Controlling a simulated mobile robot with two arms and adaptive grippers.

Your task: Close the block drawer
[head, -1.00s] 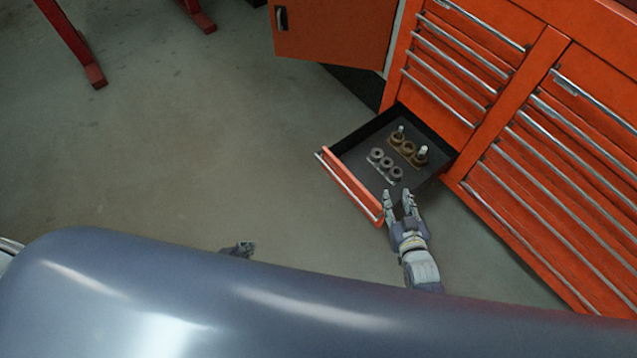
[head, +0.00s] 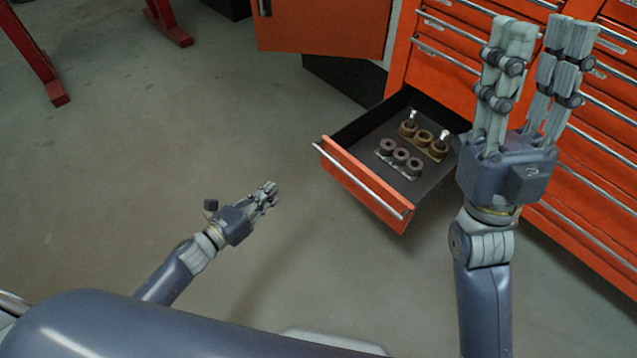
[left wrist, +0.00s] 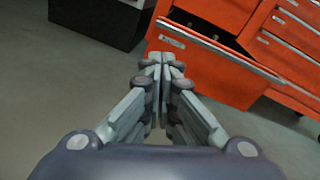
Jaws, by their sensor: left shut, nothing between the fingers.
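The open drawer (head: 363,187) juts out low from the orange cabinet, its orange front with a silver handle facing my left side. Inside on the dark floor are a grey block with round holes (head: 400,158) and a brown block with round holes and upright pegs (head: 424,140). My left gripper (head: 272,190) is shut and empty, left of the drawer front and apart from it. In the left wrist view its fingertips (left wrist: 160,60) point toward the drawer front (left wrist: 220,72). My right gripper (head: 545,30) is open and empty, raised near the camera, hiding part of the cabinet.
The orange cabinet (head: 440,62) has several shut drawers with silver handles. An orange door (head: 320,28) stands open at the back. Red metal legs (head: 40,60) stand at the upper left. The grey floor left of the drawer is clear.

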